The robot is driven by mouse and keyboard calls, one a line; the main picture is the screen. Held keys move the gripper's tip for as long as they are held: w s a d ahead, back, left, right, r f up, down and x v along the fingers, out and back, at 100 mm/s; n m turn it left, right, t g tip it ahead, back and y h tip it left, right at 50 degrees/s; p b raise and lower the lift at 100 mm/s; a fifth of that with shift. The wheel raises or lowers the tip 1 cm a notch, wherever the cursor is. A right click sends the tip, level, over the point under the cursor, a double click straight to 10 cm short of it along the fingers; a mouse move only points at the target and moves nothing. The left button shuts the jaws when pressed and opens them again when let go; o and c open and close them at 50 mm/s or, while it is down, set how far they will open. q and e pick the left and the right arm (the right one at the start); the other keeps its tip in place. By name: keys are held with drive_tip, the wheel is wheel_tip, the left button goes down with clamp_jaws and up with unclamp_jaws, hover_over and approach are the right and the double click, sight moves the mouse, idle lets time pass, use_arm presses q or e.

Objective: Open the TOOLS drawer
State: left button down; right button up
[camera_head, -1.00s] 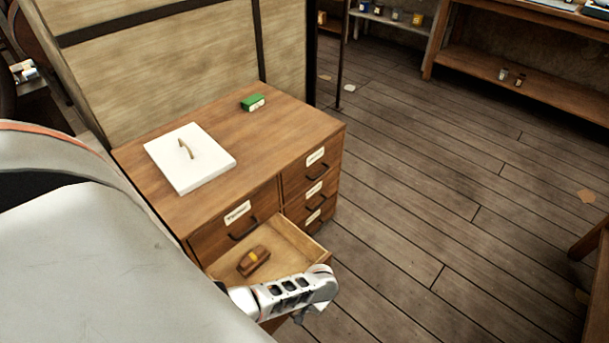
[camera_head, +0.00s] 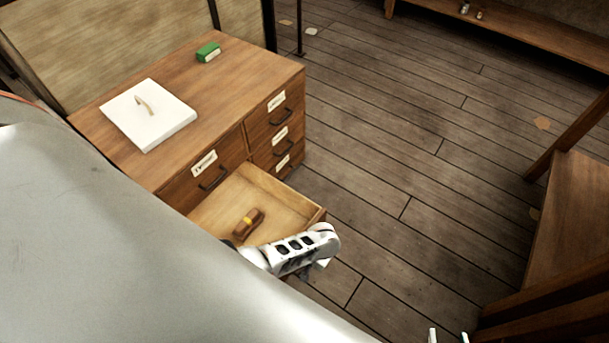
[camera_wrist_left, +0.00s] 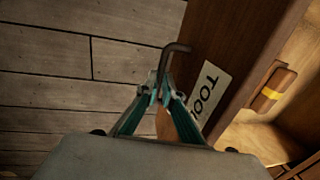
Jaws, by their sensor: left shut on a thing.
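The TOOLS drawer (camera_head: 283,188) is the lower left drawer of a wooden cabinet and stands pulled out. Its label (camera_wrist_left: 211,89) shows partly in the left wrist view, on the drawer front. A brown block with a yellow band (camera_head: 248,222) lies inside; it also shows in the left wrist view (camera_wrist_left: 273,90). My left gripper (camera_wrist_left: 160,97) is shut on the drawer's dark bar handle (camera_wrist_left: 177,48). In the head view my left wrist hides the handle and the fingers. My right gripper (camera_head: 448,337) shows only two fingertips, apart and empty, at the bottom edge.
The cabinet top (camera_head: 235,85) holds a white panel with a handle (camera_head: 148,115) and a green block (camera_head: 208,52). Another labelled drawer (camera_head: 205,178) sits above the open one, with several small shut drawers to the right. A wooden bench (camera_head: 575,215) stands at right; floor between is clear.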

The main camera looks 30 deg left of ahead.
use_arm(q)
drive_tip(key=shift+s+f, duration=0.1)
drive_tip(key=shift+s, duration=0.1)
drive_tip(key=c, duration=2.2)
unclamp_jaws()
drive_tip(key=shift+o, duration=0.2)
drive_tip(key=shift+w, duration=0.1)
wheel_tip(320, 180, up, 12)
drive_tip(key=d, duration=0.2)
